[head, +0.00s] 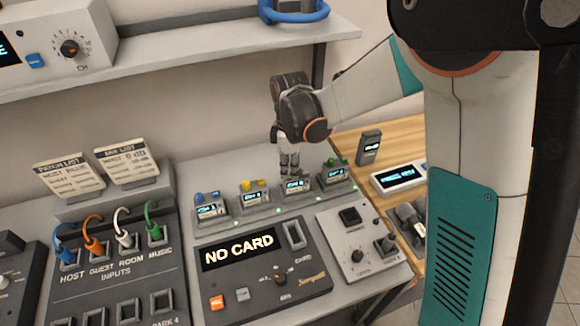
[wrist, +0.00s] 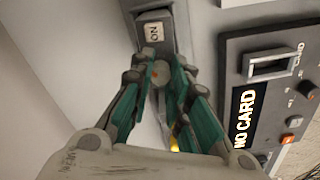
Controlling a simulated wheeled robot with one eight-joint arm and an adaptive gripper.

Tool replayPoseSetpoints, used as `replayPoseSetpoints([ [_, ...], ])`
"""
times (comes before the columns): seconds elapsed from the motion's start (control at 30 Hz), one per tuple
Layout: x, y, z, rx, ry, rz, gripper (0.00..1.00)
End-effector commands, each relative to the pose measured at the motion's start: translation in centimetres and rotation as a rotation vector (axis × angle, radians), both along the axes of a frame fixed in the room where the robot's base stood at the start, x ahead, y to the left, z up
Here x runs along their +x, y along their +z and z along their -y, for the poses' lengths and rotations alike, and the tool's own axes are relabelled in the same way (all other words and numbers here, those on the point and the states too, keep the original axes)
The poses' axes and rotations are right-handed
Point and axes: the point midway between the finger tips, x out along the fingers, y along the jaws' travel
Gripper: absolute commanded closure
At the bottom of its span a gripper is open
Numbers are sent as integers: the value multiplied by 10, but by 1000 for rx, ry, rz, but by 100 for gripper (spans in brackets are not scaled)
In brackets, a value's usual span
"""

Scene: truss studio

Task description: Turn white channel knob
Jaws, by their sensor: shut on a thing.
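A row of small channel modules stands behind the mixer panel in the head view. My gripper (head: 290,174) points down onto the third module (head: 297,191), between yellow and green. Its fingertips cover the knob there.
A panel reading "NO CARD" (head: 238,250) lies in front of the modules. A switch box (head: 357,248) and a display box (head: 396,178) are to the right. Patch cables (head: 123,228) rise at the left. A shelf (head: 180,57) crosses above, behind my arm.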

Motion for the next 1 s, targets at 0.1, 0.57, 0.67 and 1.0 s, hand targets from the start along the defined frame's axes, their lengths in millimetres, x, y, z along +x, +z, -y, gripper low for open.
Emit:
replayPoseSetpoints([
  [0.1, 0, 0, 0, 0, -6, 0, 100],
  [0.57, 0, 0, 0, 0, -6, 0, 61],
  [0.67, 0, 0, 0, 0, -6, 0, 61],
  [1.0, 0, 13, 0, 0, -6, 0, 61],
])
